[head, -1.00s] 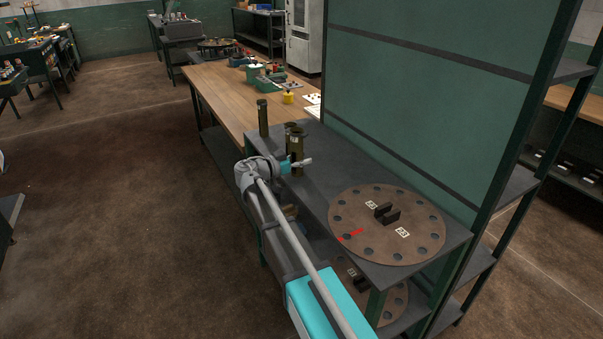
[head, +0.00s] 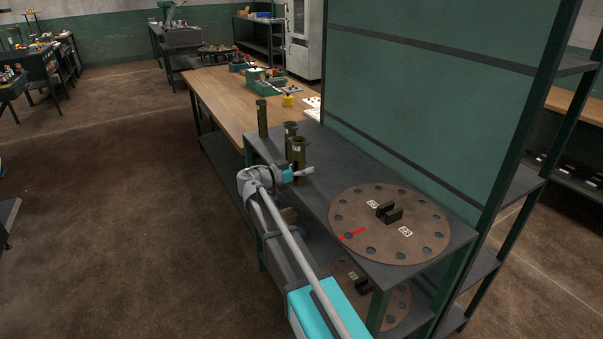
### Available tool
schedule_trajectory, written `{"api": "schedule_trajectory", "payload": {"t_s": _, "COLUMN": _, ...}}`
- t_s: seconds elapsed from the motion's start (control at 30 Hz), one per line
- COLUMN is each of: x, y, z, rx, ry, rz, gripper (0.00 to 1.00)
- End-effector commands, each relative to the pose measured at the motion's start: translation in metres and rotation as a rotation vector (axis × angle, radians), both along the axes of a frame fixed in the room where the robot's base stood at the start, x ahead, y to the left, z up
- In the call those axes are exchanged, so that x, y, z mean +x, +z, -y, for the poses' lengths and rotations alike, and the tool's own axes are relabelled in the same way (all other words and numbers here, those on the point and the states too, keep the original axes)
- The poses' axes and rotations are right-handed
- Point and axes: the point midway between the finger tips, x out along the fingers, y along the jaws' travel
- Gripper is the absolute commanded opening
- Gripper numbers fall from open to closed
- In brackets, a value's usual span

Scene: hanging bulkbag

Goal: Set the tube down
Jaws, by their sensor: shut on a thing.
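An olive-green tube (head: 299,150) stands upright at the left part of the dark shelf top in the head view. My gripper (head: 302,172) is shut on its lower part, reaching from the near left side. I cannot tell whether the tube's base touches the shelf, as my gripper covers it. A second similar tube (head: 290,130) stands just behind it, partly hidden. A third tube (head: 262,118) stands farther back, near the wooden bench.
A round brown plate (head: 365,225) with holes, a black block and a red mark lies on the shelf top (head: 318,204). A green panel (head: 420,110) rises along the shelf's back. A wooden bench (head: 215,95) with several items extends beyond. Bare shelf lies between tubes and plate.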

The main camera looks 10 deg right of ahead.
Motion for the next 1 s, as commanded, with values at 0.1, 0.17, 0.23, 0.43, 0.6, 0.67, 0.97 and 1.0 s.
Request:
{"api": "schedule_trajectory", "payload": {"t_s": 0.1, "x": 0.0001, "y": -0.0011, "z": -0.0001, "rx": -0.001, "ry": 0.0, "rz": 0.0, "gripper": 0.0}}
{"api": "schedule_trajectory", "payload": {"t_s": 0.17, "x": 0.0, "y": -0.0007, "z": -0.0002, "rx": -0.001, "ry": 0.0, "rz": 0.0, "gripper": 0.0}}
{"api": "schedule_trajectory", "payload": {"t_s": 0.23, "x": 0.0, "y": -0.0005, "z": -0.0002, "rx": -0.001, "ry": 0.0, "rz": 0.0, "gripper": 0.0}}
{"api": "schedule_trajectory", "payload": {"t_s": 0.43, "x": 0.0, "y": -0.0033, "z": -0.0003, "rx": -0.001, "ry": 0.0, "rz": 0.0, "gripper": 0.0}}
{"api": "schedule_trajectory", "payload": {"t_s": 0.6, "x": 0.0, "y": -0.0034, "z": -0.0003, "rx": 0.0, "ry": 0.0, "rz": 0.0, "gripper": 0.71}}
{"api": "schedule_trajectory", "payload": {"t_s": 0.67, "x": 0.0, "y": -0.0034, "z": -0.0003, "rx": 0.0, "ry": 0.0, "rz": 0.0, "gripper": 0.82}}
{"api": "schedule_trajectory", "payload": {"t_s": 0.97, "x": 0.0, "y": -0.0034, "z": -0.0002, "rx": 0.0, "ry": 0.0, "rz": 0.0, "gripper": 0.85}}
{"api": "schedule_trajectory", "payload": {"t_s": 1.0, "x": 0.0, "y": -0.0034, "z": -0.0002, "rx": 0.0, "ry": 0.0, "rz": 0.0, "gripper": 0.85}}
